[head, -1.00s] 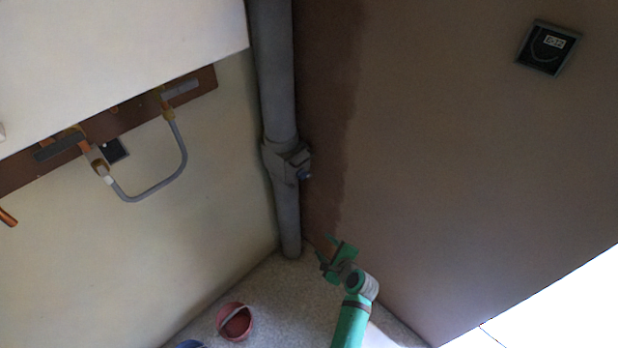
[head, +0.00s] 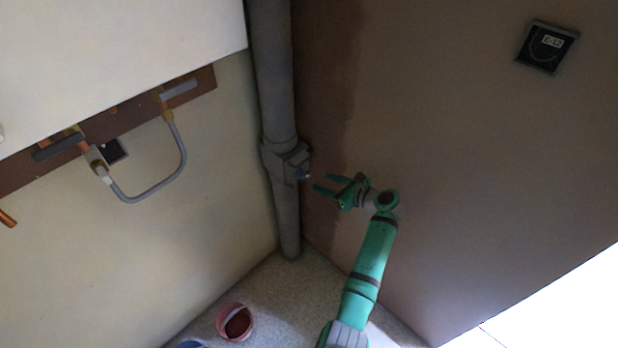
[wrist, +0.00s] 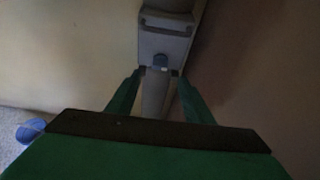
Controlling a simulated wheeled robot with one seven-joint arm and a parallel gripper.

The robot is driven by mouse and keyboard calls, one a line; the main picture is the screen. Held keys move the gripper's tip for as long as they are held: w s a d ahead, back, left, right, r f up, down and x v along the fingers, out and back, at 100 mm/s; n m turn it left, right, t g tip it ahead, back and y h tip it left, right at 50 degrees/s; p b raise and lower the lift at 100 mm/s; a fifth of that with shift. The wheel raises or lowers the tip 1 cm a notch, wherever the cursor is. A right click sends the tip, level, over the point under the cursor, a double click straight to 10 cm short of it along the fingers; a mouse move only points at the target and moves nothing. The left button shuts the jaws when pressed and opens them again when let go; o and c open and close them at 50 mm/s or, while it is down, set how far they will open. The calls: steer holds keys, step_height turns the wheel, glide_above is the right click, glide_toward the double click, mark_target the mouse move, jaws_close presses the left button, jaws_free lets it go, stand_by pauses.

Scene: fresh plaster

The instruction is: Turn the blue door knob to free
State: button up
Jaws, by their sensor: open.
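I see no contact between fingers and knob. The knob's turn position is too small to read.
A brown board with valves and a looped grey hose (head: 150,192) is on the left wall. A dark square plate (head: 546,46) is on the right wall. A reddish bucket (head: 236,322) stands on the floor, with a blue one (head: 190,345) beside it.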

mark_target(304, 175)
steer(key=x, duration=0.9)
steer(key=c, duration=1)
